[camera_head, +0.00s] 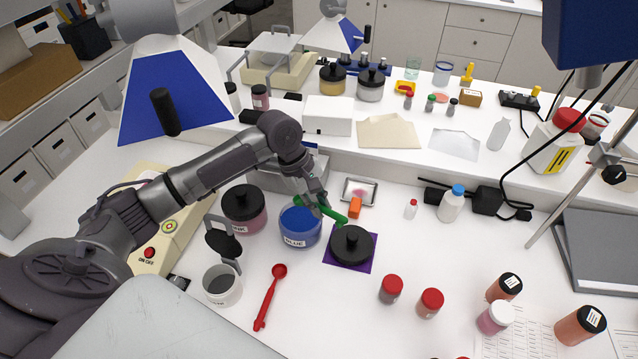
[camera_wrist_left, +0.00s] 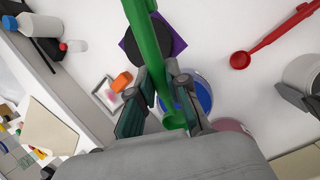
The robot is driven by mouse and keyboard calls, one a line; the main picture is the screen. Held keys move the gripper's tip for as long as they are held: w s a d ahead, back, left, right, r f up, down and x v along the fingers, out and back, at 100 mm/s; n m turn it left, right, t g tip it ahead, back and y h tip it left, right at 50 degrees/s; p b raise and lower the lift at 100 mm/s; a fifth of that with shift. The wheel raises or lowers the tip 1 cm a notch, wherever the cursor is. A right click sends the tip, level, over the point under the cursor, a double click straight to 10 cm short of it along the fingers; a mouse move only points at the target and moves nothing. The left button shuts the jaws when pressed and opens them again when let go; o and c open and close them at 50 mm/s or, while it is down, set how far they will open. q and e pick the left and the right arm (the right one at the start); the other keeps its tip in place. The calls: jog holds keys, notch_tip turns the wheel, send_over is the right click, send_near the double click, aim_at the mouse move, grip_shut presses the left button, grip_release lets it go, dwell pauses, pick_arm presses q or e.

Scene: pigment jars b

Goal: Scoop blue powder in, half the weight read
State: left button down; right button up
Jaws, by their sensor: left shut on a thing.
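My left gripper (camera_head: 318,197) is shut on a green scoop (camera_head: 334,214); both also show in the left wrist view, the gripper (camera_wrist_left: 160,82) and the scoop (camera_wrist_left: 145,40). The scoop's bowl end is by the open blue jar (camera_head: 299,238), which holds blue powder. I cannot tell whether the bowl is inside the rim or above it, or whether it holds powder. The blue jar (camera_wrist_left: 203,92) is partly hidden by a finger in the wrist view. A black lid (camera_head: 351,246) lies on a purple mat (camera_head: 368,262) right of the jar. No weight reading is legible. My right gripper is not in view.
A lidded pink jar (camera_head: 244,210) stands left of the blue jar. A red scoop (camera_head: 268,298) and a white-grey pot (camera_head: 221,287) are in front. A metal tray (camera_head: 373,183) and an orange piece (camera_head: 355,207) lie behind the mat. Two red-capped jars stand front right.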

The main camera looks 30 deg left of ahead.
aim_at(317, 228)
pick_arm(q)
jog(key=shift+w+a+n, duration=0.15)
jog(key=shift+a+n, duration=0.15)
jog(key=shift+n, duration=0.1)
jog(key=shift+w+a+f, duration=0.1)
jog(key=shift+w, duration=0.1)
jog(key=shift+w+f, duration=0.15)
jog(key=shift+w, duration=0.05)
jog(key=shift+a+f+h, duration=0.5)
jog(key=shift+f+h, duration=0.2)
jog(key=shift+h, duration=0.3)
jog(key=shift+w+a+f+h, duration=0.15)
jog(key=shift+a+f+h, duration=0.2)
jog(key=shift+f+h, duration=0.2)
jog(key=shift+w+a+f+b, duration=0.1)
jog(key=shift+a+f+b, duration=0.3)
jog(key=shift+f, duration=0.6)
jog(key=shift+w+a+f+b, duration=0.1)
jog(key=shift+a+f+b, duration=0.15)
jog(key=shift+f+b, duration=0.55)
jog(key=shift+a+f+b, duration=0.2)
jog(key=shift+a+f, duration=0.15)
jog(key=shift+f, duration=0.9)
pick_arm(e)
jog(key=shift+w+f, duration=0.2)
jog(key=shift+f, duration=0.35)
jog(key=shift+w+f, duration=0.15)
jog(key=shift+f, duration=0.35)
